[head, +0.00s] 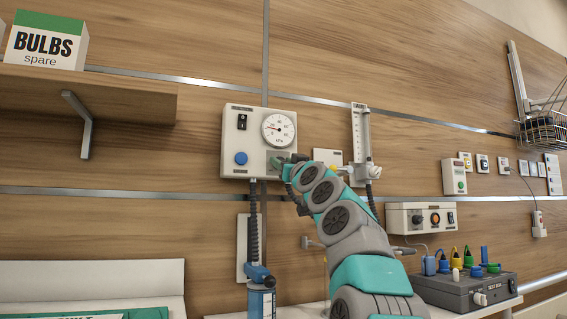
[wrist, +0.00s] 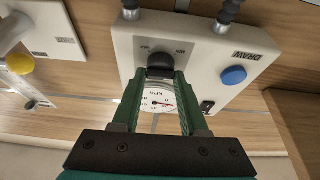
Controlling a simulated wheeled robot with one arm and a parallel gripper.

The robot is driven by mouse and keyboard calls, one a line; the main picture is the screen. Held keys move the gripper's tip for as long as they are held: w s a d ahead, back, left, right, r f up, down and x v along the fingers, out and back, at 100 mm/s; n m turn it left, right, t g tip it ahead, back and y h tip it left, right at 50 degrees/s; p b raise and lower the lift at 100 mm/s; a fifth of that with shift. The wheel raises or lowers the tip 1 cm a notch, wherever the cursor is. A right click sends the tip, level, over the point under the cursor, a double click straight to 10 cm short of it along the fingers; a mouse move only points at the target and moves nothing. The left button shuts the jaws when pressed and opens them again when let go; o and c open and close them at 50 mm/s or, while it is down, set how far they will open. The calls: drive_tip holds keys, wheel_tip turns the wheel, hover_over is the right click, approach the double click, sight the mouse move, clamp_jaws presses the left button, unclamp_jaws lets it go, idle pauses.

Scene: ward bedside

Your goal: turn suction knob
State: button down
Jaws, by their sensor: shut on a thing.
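The white suction unit (head: 232,160) is on the wood-panelled wall in the head view, with a round kPa gauge (head: 279,130), a blue button (head: 241,158) and a black rocker switch (head: 242,121). Its black suction knob (wrist: 160,64) shows in the wrist view, where the unit appears upside down. My gripper (wrist: 160,75) has its two green fingers on either side of the knob, shut on it. In the head view my gripper (head: 280,163) is at the unit's lower right and hides most of the knob. The gauge (wrist: 157,104) shows partly between the fingers.
A flowmeter (head: 362,135) with a yellow part stands on the wall right of the unit. A dark hose (head: 253,225) hangs from the unit to a blue canister. A shelf (head: 110,100) projects at left. A grey device (head: 462,290) sits at lower right.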

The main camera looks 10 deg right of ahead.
drive_tip(key=shift+m+h+p, duration=0.4)
drive_tip(key=shift+m, duration=0.4)
drive_tip(key=m+h+p, duration=0.1)
drive_tip(key=m+p, duration=0.2)
drive_tip(key=shift+r+m+h, duration=0.2)
drive_tip(key=shift+m+h, duration=0.1)
drive_tip(key=shift+h, duration=0.1)
drive_tip(key=shift+f+m+h+p, duration=0.15)
drive_tip(key=shift+m+h+p, duration=1)
drive_tip(key=shift+m, duration=0.55)
drive_tip(key=shift+m+p, duration=0.35)
drive_tip(key=shift+m, duration=0.05)
drive_tip(key=shift+f+m+g+h+p, duration=0.1)
drive_tip(key=shift+m+g+h+p, duration=0.3)
drive_tip(key=shift+m, duration=0.5)
drive_tip(key=shift+a+m, duration=0.1)
drive_tip(key=shift+m, duration=0.2)
